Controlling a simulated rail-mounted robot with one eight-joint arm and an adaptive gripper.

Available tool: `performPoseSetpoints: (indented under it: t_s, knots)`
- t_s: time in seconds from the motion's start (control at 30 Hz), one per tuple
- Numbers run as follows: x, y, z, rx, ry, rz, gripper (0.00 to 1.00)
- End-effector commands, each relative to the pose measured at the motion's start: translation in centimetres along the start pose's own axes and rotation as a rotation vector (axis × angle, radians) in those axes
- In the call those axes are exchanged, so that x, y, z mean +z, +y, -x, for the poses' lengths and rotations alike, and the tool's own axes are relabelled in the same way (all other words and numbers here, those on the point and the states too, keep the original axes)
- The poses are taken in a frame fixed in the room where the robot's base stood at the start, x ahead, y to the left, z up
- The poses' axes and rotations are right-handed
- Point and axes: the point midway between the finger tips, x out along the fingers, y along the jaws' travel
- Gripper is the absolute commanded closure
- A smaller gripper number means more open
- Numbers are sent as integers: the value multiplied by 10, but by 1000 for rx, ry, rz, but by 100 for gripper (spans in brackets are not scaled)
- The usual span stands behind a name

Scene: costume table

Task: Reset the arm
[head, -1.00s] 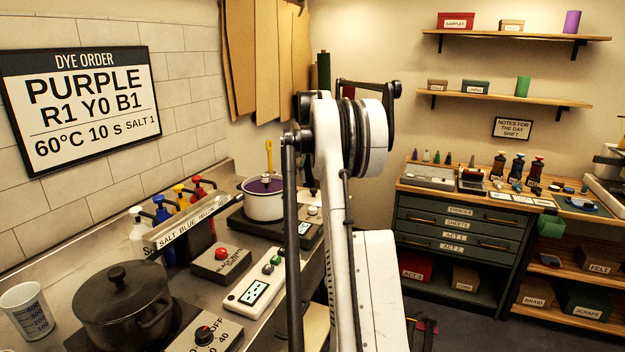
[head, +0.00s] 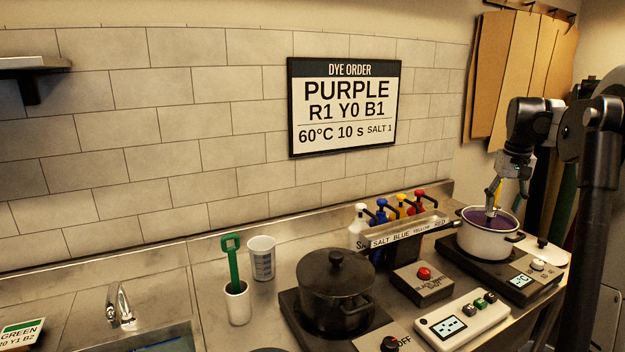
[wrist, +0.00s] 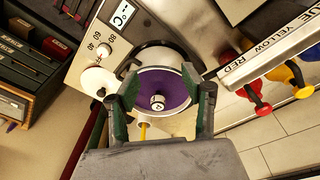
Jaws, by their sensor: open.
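My gripper (head: 494,192) points down above the white pot (head: 484,241) at the right of the head view. In the wrist view its two green-lined fingers (wrist: 166,92) stand apart, with the purple dye (wrist: 178,88) showing between them. A small grey-white object (wrist: 157,102) shows against the dye; I cannot tell what it is. A yellow handle (wrist: 143,131) shows near the gripper's base, partly hidden. The exact gap between fingertips and pot is unclear.
The pot sits on a hot plate (head: 519,283) with a dial. Left of it are pump bottles (head: 381,221) behind a labelled rail, a red-button box (head: 424,280), a control box (head: 461,324) and a dark lidded pot (head: 336,290). A dye order sign (head: 344,107) hangs on the wall.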

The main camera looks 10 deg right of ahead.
Motion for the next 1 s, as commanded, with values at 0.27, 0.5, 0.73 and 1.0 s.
performPoseSetpoints:
  t_s: [0.27, 0.5, 0.73, 1.0]
  knots:
    - [56, -104, 35, -3, 95, 89, 56]
    - [119, -177, 50, -18, 178, 160, 56]
    - [190, -233, 52, -44, 256, 227, 56]
    - [278, -280, 37, -88, 347, 304, 56]
